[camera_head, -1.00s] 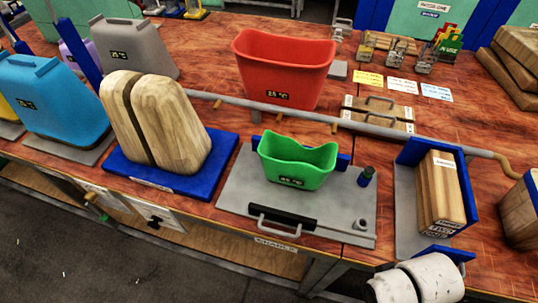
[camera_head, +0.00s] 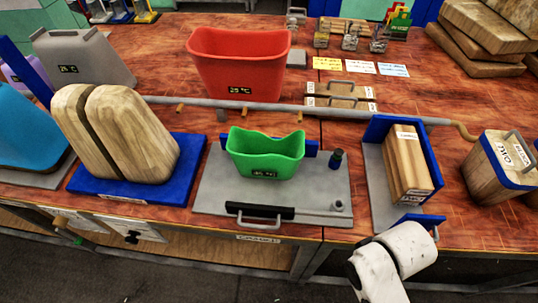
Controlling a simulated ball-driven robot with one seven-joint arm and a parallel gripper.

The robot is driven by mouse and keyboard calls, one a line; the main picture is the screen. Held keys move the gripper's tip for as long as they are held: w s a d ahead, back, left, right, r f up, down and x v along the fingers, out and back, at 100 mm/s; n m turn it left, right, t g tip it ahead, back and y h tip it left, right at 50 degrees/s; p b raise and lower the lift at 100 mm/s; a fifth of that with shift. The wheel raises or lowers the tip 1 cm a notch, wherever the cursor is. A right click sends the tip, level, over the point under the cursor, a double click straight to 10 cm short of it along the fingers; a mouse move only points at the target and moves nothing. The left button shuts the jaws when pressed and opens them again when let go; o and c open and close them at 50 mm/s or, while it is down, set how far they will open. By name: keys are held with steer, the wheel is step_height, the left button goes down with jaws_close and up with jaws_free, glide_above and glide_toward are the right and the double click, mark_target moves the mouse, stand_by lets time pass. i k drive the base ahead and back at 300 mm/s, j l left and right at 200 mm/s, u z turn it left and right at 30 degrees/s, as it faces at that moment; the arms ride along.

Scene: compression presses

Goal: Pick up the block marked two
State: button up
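A wooden block (camera_head: 408,165) stands in a blue-and-grey corner holder (camera_head: 434,150) on the right part of the bench; the labels on its top and front are too small to read. Another wooden block (camera_head: 497,165) with a blue band, a grey handle and white labels stands at the far right. Two low wooden pieces (camera_head: 338,95) with handles and small labels lie behind the grey pipe. I cannot make out which block bears a two. My gripper is not in view.
A green bin (camera_head: 265,155) sits on a grey plate (camera_head: 215,190) with a front handle. Left are a split wooden form (camera_head: 120,135) on a blue base and a red bin (camera_head: 246,70). A grey pipe (camera_head: 290,110) crosses the bench.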

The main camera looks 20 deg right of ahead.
mark_target(500, 166)
steer(key=z, duration=1.5)
